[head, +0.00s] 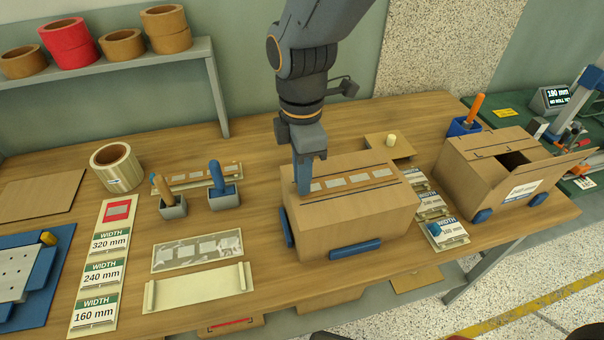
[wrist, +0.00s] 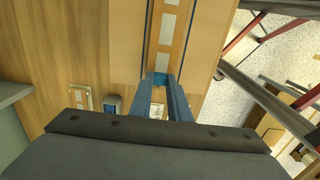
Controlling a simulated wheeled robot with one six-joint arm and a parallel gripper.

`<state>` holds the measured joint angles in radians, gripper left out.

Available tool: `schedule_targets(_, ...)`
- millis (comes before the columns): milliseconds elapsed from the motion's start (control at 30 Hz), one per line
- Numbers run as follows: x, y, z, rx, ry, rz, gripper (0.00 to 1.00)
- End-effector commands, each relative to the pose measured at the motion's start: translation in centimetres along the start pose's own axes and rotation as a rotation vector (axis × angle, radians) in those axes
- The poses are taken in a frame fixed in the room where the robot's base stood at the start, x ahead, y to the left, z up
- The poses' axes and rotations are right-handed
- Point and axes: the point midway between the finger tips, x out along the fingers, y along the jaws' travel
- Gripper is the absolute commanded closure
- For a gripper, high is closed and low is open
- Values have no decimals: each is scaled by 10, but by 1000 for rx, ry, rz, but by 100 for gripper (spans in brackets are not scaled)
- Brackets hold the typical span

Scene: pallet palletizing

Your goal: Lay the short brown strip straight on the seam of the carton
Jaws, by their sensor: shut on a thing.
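The closed brown carton (head: 345,225) stands on the table between blue corner stops, with dark lines along its top. The short brown strip (head: 346,184) with pale patches runs lengthwise along the middle of the top, between those lines. In the wrist view the strip (wrist: 168,42) runs away from my fingers, roughly parallel to the dark lines. My gripper (head: 303,186) points down at the carton's left end, its blue fingers (wrist: 160,80) shut on the strip's near end. The seam under the strip is hidden. I cannot tell whether the strip touches the carton all along.
An open carton (head: 490,170) stands at the right. Width cards (head: 432,205) lie between the cartons. Two handled tools (head: 222,190), a tape roll (head: 116,167), a patched strip on a pale board (head: 197,250) and a pale tray (head: 198,288) lie to the left.

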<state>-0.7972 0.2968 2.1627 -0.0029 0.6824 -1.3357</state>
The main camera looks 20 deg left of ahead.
Motion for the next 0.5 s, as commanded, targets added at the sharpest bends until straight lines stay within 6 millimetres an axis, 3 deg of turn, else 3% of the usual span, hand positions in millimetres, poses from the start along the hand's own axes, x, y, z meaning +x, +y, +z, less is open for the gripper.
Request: schedule_targets(500,6,0,0,0,0,-1,98)
